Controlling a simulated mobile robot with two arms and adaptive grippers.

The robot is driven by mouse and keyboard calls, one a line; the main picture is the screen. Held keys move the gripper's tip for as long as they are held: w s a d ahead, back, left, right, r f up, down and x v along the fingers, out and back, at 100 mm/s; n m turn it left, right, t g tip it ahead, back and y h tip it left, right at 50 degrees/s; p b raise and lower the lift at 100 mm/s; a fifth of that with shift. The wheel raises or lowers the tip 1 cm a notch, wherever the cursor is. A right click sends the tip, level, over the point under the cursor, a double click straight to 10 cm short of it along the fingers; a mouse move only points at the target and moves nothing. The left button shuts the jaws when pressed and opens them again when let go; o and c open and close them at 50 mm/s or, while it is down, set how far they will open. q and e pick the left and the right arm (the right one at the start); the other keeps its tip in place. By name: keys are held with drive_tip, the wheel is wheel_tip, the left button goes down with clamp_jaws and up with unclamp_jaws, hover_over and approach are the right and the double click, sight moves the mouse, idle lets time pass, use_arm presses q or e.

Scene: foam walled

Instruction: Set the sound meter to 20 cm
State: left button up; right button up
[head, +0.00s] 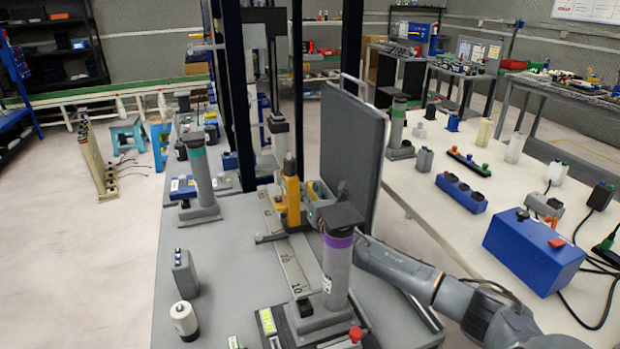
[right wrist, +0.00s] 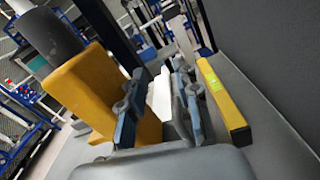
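The sound meter (head: 291,200) is a yellow upright body with a grey tip. It stands on a pale scale rail (head: 290,268) on the grey table, beyond the "20" mark as seen from the front; "10" is nearer the purple-banded tube. My right gripper (head: 318,199) is right beside the meter, on its right. In the right wrist view, the meter's yellow body (right wrist: 85,85) is on the left, with its dark cylinder above. My right gripper (right wrist: 160,105) has its fingers apart. The left finger overlaps the yellow body; contact is unclear. My left gripper is not in view.
The purple-banded tube (head: 338,270) stands at the rail's near end. A dark upright panel (head: 352,145) is just behind my right gripper. A green-banded tube (head: 198,175) stands to the left. A grey box (head: 185,273) and white cylinder (head: 184,320) are front left.

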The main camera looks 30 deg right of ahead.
wheel_tip(320, 180, up, 6)
drive_tip(key=shift+r, duration=0.1)
idle(0.4)
